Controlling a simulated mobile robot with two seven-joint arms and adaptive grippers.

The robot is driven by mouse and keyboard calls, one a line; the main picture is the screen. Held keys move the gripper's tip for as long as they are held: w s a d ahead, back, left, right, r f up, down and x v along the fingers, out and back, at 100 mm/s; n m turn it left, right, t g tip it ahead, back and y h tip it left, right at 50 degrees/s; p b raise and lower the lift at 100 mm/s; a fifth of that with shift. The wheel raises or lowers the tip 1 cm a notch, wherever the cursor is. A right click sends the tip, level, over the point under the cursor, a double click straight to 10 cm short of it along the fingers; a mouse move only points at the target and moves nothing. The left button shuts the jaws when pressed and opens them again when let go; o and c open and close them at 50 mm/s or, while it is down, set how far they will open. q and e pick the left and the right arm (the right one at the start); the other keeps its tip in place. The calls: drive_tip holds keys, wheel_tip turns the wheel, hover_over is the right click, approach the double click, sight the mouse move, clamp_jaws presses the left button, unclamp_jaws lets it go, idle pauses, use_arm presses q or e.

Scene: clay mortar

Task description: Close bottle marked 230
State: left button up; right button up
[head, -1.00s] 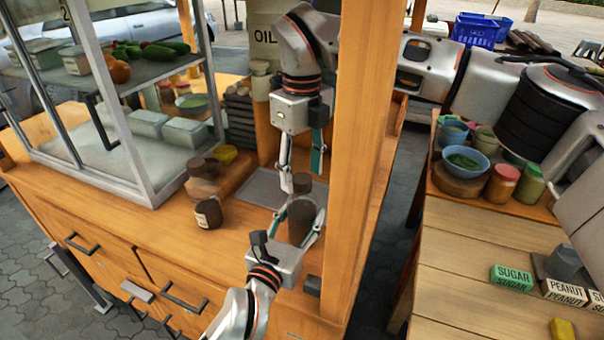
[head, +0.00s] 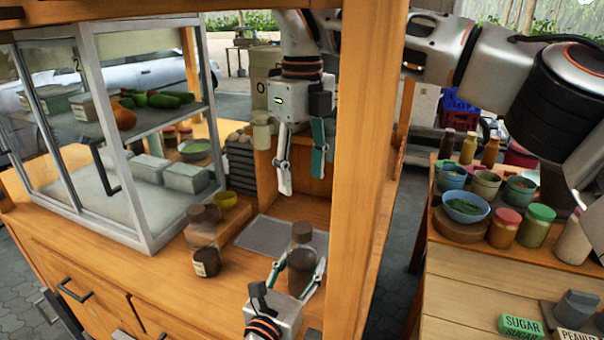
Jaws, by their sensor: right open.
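A dark see-through bottle (head: 301,268) with a brown cap (head: 302,232) on its top stands upright on the wooden counter. No number is readable on it. My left gripper (head: 297,268) has its fingers on either side of the bottle's body; I cannot tell whether they press on it. My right gripper (head: 301,178) is open and empty, pointing down above the cap, with a clear gap between its fingertips and the cap.
A grey mat (head: 262,238) lies behind the bottle. A wooden post (head: 362,170) rises close on the right. A glass cabinet (head: 125,150) stands left.

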use_arm(q)
drive_tip(key=o, duration=0.4)
drive_tip(key=v, duration=1.2)
drive_tip(key=shift+f, duration=0.1)
